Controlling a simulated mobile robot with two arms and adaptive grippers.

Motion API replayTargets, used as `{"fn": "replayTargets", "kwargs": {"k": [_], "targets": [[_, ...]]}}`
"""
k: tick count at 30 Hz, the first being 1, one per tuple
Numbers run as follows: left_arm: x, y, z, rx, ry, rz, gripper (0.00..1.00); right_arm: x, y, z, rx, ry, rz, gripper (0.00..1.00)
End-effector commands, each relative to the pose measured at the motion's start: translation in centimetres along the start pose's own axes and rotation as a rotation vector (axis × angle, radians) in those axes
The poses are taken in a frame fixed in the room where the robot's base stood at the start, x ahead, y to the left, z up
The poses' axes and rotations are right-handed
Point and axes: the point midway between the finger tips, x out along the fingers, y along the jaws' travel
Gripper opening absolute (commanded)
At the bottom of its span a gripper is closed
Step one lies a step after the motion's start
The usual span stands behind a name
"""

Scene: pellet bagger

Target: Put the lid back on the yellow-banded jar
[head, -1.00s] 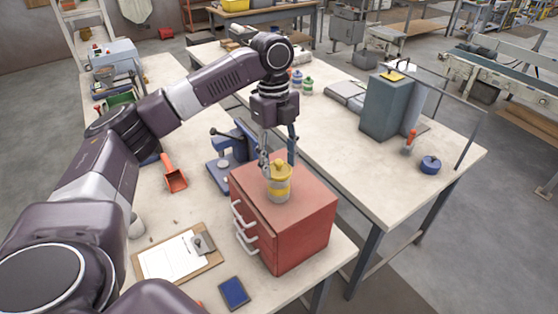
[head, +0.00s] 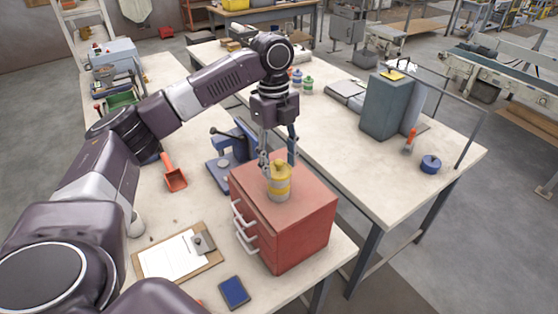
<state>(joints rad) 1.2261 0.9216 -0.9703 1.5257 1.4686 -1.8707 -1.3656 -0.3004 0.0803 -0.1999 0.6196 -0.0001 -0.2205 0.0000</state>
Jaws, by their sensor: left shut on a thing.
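The yellow-banded jar (head: 279,190) stands upright on top of the red drawer cabinet. Its yellow lid (head: 281,168) is at the jar's mouth, with no clear gap showing between them. I cannot tell from this view whether it is fully seated. My left gripper (head: 278,162) points down from above, shut on the lid, with a finger on either side of its top. My right gripper is not in view.
The red cabinet (head: 300,225) stands at the near table's right edge. A blue device (head: 232,150), an orange scoop (head: 174,172), a clipboard (head: 172,257) and a blue pad (head: 233,292) are near it. Other lidded jars (head: 307,84) stand on the far table.

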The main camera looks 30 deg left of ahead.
Motion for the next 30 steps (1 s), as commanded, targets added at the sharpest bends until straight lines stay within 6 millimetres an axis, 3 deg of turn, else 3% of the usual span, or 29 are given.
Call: {"fn": "replayTargets", "kwargs": {"k": [11, 12, 17, 23, 28, 30], "targets": [[0.08, 0.0, 0.03, 0.0, 0.0, 0.001, 0.34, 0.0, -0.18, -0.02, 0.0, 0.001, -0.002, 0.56], [0.08, -0.01, 0.02, 0.0, 0.0, 0.0, 0.48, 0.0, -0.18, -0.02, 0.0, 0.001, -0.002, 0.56], [0.08, -0.01, 0.03, 0.0, 0.0, 0.0, 0.66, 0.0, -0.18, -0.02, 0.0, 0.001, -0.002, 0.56], [0.07, -0.01, 0.03, 0.0, 0.0, 0.0, 0.67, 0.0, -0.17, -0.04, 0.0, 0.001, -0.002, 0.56], [0.08, -0.01, 0.03, 0.0, 0.0, 0.0, 0.84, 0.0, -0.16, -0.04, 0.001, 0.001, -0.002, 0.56], [0.08, -0.01, 0.03, 0.0, 0.0, 0.0, 0.85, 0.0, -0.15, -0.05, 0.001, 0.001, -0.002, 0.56]]}}
